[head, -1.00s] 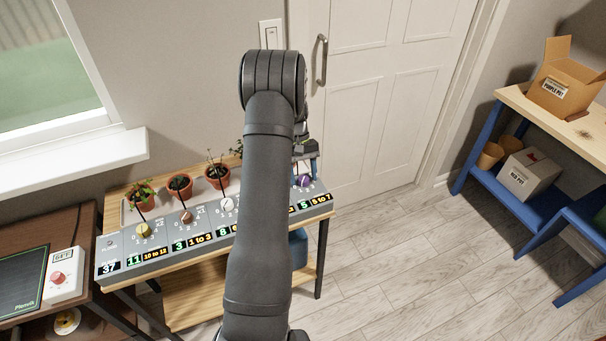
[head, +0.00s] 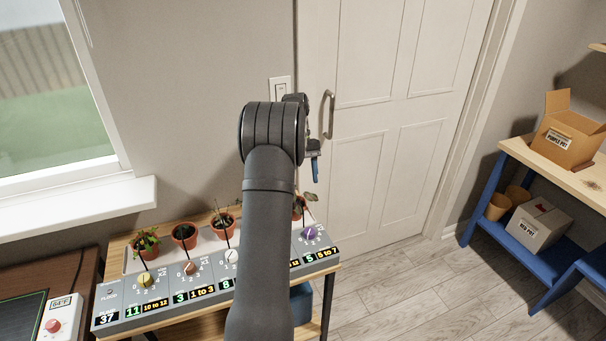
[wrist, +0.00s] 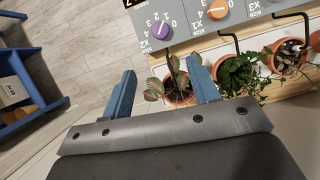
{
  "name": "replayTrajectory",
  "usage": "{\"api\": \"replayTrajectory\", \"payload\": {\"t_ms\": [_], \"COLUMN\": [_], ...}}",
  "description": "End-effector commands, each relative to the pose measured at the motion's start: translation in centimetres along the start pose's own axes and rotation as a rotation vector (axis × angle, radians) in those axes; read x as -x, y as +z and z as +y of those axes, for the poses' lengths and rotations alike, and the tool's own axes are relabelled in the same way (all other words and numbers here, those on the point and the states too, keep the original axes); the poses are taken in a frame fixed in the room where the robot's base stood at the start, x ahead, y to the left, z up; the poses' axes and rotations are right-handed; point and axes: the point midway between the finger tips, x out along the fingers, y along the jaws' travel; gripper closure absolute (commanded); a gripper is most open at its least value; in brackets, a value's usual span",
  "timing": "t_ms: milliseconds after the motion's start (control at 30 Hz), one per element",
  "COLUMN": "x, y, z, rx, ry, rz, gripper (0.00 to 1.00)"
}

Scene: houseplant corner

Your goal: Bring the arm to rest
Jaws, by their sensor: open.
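My gripper (head: 315,168) is raised in front of the white door, above the right end of the plant bench. In the head view my own arm hides most of it, and one blue finger shows pointing down. In the wrist view my gripper (wrist: 160,90) shows both blue fingers apart with nothing held between them. A potted plant (wrist: 178,90) with broad leaves lies beyond the fingers, on the bench below. The purple knob (head: 310,233) on the grey control panel (head: 215,288) is below my gripper; it also shows in the wrist view (wrist: 160,30).
Several potted plants (head: 184,235) stand behind the panel. A console with a red knob (head: 54,326) is at left. A door handle (head: 328,115) is close to my gripper. A blue-framed shelf (head: 485,200) with boxes stands at right. Floor between is clear.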

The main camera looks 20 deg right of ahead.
Motion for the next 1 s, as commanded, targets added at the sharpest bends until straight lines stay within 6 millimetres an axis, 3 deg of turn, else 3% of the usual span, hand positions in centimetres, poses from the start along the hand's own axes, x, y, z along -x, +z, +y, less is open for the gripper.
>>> {"api": "replayTrajectory", "payload": {"t_ms": [167, 667, 867, 1000], "x": [0.7, 0.4, -1.9, -4.6], "y": [0.0, 0.0, 0.1, 0.1], "z": [0.0, 0.0, 0.0, 0.0], "rx": [0.0, 0.0, 0.0, 0.0], "ry": [0.0, 0.0, -0.001, -0.002], "rz": [0.0, -0.001, -0.003, -0.004], "gripper": [0.45, 0.45, 0.45, 0.45]}}
